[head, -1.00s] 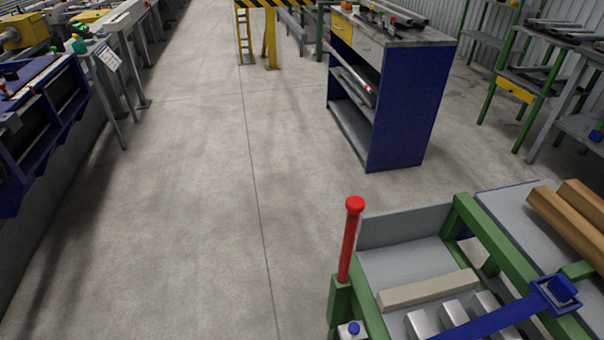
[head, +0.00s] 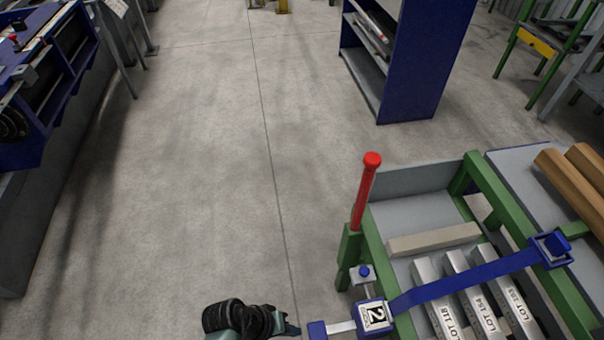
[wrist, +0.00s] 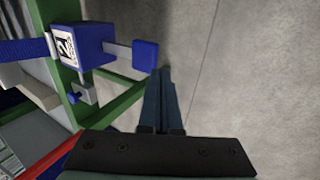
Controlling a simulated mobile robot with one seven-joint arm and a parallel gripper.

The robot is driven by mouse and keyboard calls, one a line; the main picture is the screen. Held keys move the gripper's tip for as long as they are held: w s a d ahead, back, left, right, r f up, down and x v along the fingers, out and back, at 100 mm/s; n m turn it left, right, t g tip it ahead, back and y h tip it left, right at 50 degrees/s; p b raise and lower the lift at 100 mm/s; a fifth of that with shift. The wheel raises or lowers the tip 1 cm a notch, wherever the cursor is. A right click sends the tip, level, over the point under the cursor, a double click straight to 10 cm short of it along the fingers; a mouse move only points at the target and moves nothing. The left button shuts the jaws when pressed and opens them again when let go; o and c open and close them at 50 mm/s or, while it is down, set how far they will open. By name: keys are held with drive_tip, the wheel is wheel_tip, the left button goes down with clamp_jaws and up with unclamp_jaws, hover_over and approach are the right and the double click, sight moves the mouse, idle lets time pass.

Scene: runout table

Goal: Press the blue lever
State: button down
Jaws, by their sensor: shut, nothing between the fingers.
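A blue paddle (head: 317,330) on a short grey rod sticks out left from a blue box (head: 375,316) labelled 2, on the green-framed table's near left side. It is the likely blue lever; the paddle also shows in the wrist view (wrist: 145,57). A small blue knob (head: 364,271) stands on a grey block behind the box. My gripper (head: 292,330) is at the bottom edge of the head view, left of the paddle. In the wrist view its shut, empty fingers (wrist: 163,72) have their tips just right of the paddle. I cannot tell whether they touch.
A red-capped post (head: 365,190) stands at the green table's left corner. A blue bar (head: 465,280) crosses above several labelled metal blocks (head: 480,305). A beige bar (head: 433,239) lies behind them. Open floor (head: 190,200) lies left; a blue cabinet (head: 425,65) stands behind.

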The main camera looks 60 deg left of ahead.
drive_tip(key=shift+v, duration=1.95)
drive_tip(key=shift+s+a, duration=0.1)
